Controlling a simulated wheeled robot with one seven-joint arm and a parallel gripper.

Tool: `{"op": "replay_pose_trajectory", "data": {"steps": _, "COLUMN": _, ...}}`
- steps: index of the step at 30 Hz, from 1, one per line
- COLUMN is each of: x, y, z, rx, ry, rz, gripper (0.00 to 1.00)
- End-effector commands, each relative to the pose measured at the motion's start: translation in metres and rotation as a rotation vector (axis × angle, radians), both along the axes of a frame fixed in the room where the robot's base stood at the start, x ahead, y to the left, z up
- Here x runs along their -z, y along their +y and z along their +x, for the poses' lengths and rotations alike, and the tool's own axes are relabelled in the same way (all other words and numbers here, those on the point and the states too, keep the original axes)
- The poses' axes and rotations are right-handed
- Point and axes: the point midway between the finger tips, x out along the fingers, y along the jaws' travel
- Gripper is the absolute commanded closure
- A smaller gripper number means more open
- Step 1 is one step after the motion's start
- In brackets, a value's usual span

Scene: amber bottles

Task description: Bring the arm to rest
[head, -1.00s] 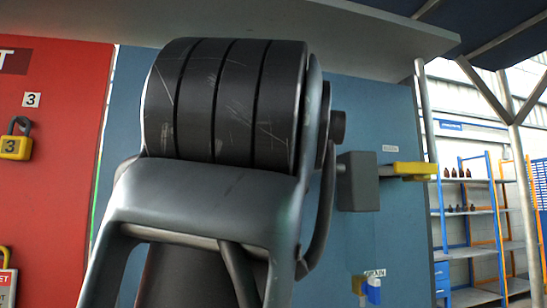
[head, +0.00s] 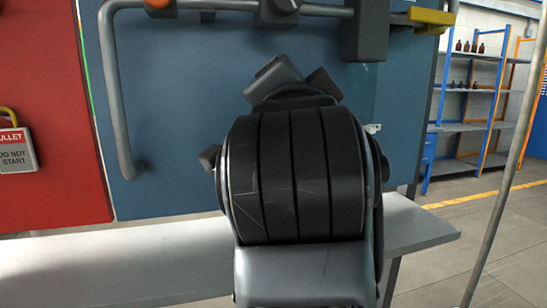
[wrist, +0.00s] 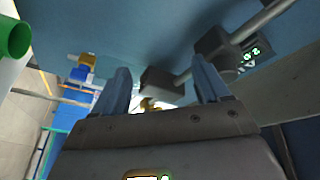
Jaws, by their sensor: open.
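My arm (head: 300,175) stands in the middle of the head view, in front of a blue panel. Its thick ribbed dark joint hides much of what lies behind it. My gripper cannot be made out for certain in the head view. In the wrist view my gripper (wrist: 163,84) shows two bluish fingers well apart. Nothing is held between them. A dark grey block (wrist: 161,80) on the panel shows beyond the gap between the fingers.
A grey pipe (head: 118,100) and a yellow handle (head: 430,17) stand out from the blue panel (head: 170,130). A pale ledge (head: 110,265) runs below. Amber bottles (head: 470,46) stand on a far rack at right. A pole (head: 503,190) rises at right; floor beyond is open.

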Motion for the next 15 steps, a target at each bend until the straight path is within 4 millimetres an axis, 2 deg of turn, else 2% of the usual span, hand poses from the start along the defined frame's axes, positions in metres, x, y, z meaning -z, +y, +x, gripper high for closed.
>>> {"op": "replay_pose_trajectory", "data": {"steps": 1, "x": 0.025, "y": -0.008, "z": 0.001, "rx": 0.003, "ry": 0.01, "rz": -0.066, "gripper": 0.25}}
{"op": "replay_pose_trajectory", "data": {"steps": 8, "x": 0.116, "y": -0.036, "z": -0.011, "rx": -0.018, "ry": 0.034, "rz": -0.321, "gripper": 0.25}}
{"op": "replay_pose_trajectory", "data": {"steps": 15, "x": 0.207, "y": -0.072, "z": -0.046, "rx": -0.059, "ry": 0.08, "rz": -0.537, "gripper": 0.25}}
